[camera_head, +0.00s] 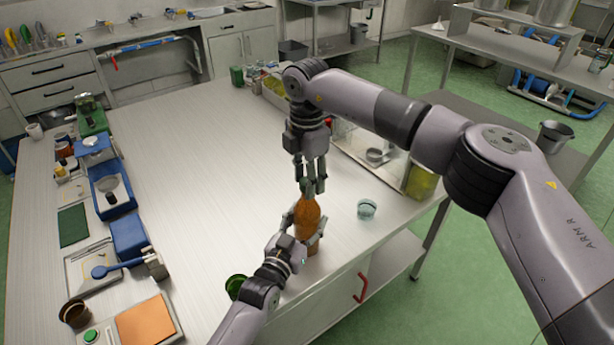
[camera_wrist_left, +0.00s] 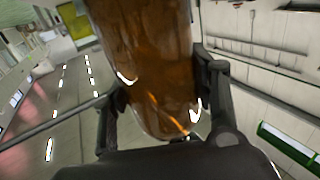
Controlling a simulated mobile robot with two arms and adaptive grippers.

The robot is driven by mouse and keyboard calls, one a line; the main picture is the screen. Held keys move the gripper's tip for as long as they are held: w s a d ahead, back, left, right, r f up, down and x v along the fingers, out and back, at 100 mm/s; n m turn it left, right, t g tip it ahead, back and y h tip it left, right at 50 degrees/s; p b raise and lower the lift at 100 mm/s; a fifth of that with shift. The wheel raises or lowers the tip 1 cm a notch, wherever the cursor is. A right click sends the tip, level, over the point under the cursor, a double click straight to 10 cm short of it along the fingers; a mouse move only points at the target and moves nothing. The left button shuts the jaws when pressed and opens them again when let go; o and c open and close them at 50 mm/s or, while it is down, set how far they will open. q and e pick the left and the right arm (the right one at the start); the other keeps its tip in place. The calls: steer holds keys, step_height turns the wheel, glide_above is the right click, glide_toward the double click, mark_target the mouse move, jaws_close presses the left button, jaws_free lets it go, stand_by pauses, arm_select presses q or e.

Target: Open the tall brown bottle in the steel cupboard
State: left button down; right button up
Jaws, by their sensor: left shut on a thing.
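A brown bottle (camera_head: 307,222) stands roughly upright at the front of the pale worktop, not inside a cupboard. My left gripper (camera_head: 304,236) is shut around its body; the left wrist view shows the amber glass (camera_wrist_left: 150,60) between the fingers. Whether its base touches the worktop I cannot tell. My right gripper (camera_head: 312,184) points down over the bottle's top, its fingers at the dark greenish cap (camera_head: 306,186). The fingers partly hide the cap, and I cannot tell whether they grip it.
A small clear glass (camera_head: 367,209) stands right of the bottle, and a green bowl (camera_head: 237,286) sits left of my left wrist. A pale open-fronted case (camera_head: 347,135) is behind. Blue trays (camera_head: 112,190) line the left side. The worktop's middle is clear.

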jaws_close()
stand_by(0.3)
